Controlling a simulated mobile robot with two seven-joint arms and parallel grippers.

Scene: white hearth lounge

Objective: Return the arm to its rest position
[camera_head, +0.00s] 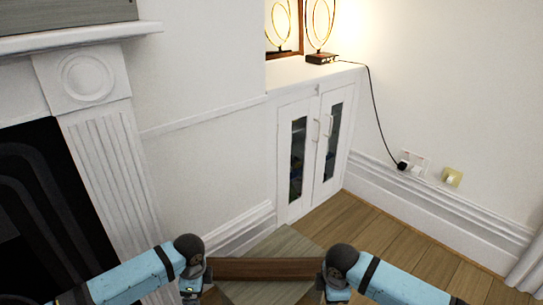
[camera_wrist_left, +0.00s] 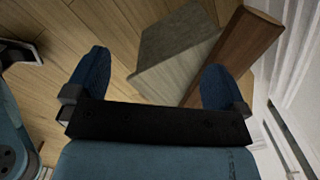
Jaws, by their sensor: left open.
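My left gripper (camera_wrist_left: 152,62) shows in the left wrist view, its two blue fingers spread wide apart. It is open, and nothing is between the fingers. In the head view my left arm (camera_head: 130,277) comes in from the lower left and my right arm (camera_head: 395,284) from the lower right. Both arms show only bent upper parts with dark round joints. Neither gripper can be made out in the head view. A wooden piece with a grey-brown top (camera_wrist_left: 178,38) and a darker brown side (camera_wrist_left: 235,50) lies beyond the left fingers, apart from them.
The wooden piece's brown part (camera_head: 265,268) also shows between my arms. A white cabinet (camera_head: 312,150) with glass doors stands ahead, a lamp (camera_head: 320,58) on top. A fireplace surround (camera_head: 110,175) is at left. Wooden floor (camera_head: 400,245) is clear at right, below wall sockets (camera_head: 413,162).

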